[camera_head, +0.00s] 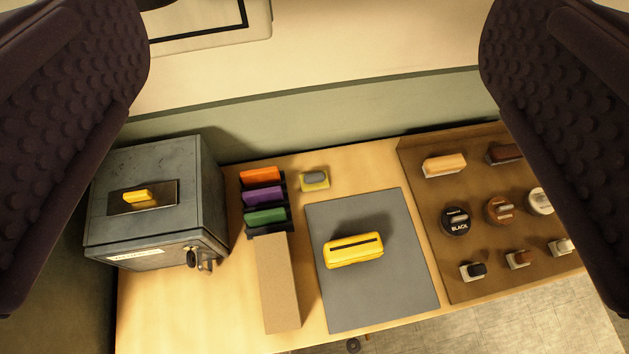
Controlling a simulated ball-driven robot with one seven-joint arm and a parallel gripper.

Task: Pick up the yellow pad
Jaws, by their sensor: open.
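My gripper (313,150) is wide open, with one dark, bumpy finger at each side of the view and nothing between them. A small yellow block (137,196) lies on a dark plate on top of the grey metal box (150,240) at left. A larger yellow case with a dark slot (353,252) lies on the grey mat (400,290) at the centre. A small yellow piece with a grey top (314,182) lies behind the mat. I cannot tell for sure which of these is the yellow pad. All three are apart from my fingers.
A dark rack holds orange (261,176), purple (263,198) and green (265,216) pieces. A tan block (277,285) stands before it. A brown tray (450,285) at right holds brushes and round tins. The grey box has a latch (203,259) in front. A wall closes the back.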

